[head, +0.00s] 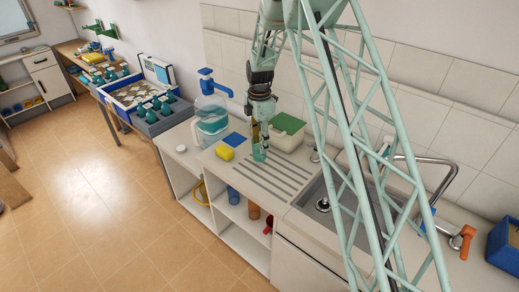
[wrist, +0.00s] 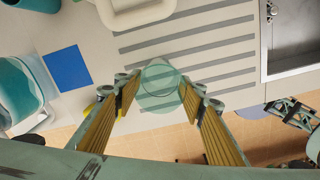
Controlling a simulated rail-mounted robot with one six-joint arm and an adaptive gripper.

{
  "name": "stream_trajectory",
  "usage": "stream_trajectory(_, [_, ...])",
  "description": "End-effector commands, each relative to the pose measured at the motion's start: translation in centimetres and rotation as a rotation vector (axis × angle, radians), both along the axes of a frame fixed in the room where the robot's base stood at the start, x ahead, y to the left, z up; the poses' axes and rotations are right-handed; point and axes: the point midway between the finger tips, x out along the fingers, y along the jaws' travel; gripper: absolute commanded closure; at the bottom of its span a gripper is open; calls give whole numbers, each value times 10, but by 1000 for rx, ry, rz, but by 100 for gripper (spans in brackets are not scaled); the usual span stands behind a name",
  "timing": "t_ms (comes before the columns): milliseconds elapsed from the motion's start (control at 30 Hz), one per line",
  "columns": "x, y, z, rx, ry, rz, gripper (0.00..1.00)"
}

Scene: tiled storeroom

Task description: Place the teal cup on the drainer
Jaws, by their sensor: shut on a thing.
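The teal cup (head: 259,155) is a small see-through vessel held upright between the fingers of my gripper (head: 261,137). In the wrist view the cup (wrist: 159,97) shows between the two yellow-padded fingers of my gripper (wrist: 160,88), which is shut on it. The drainer (head: 274,184) is a set of dark grey slots in the pale counter, left of the sink. In the wrist view the drainer slots (wrist: 188,53) run behind and beside the cup. The cup is over the back-left part of the drainer; I cannot tell whether its base touches the surface.
A green-lidded white container (head: 288,131) stands close behind. The sink (head: 318,216) is to the right. The front of the drainer is clear.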

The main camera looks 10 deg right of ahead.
Motion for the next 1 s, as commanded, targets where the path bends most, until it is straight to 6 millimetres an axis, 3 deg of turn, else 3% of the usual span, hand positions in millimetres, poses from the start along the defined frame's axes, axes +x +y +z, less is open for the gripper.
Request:
stream_trajectory(367, [1,0,-1,0,0,0,70])
stream_trajectory(800, [0,0,-32,0,0,0,70])
stream_trajectory(1000, [0,0,-36,0,0,0,70])
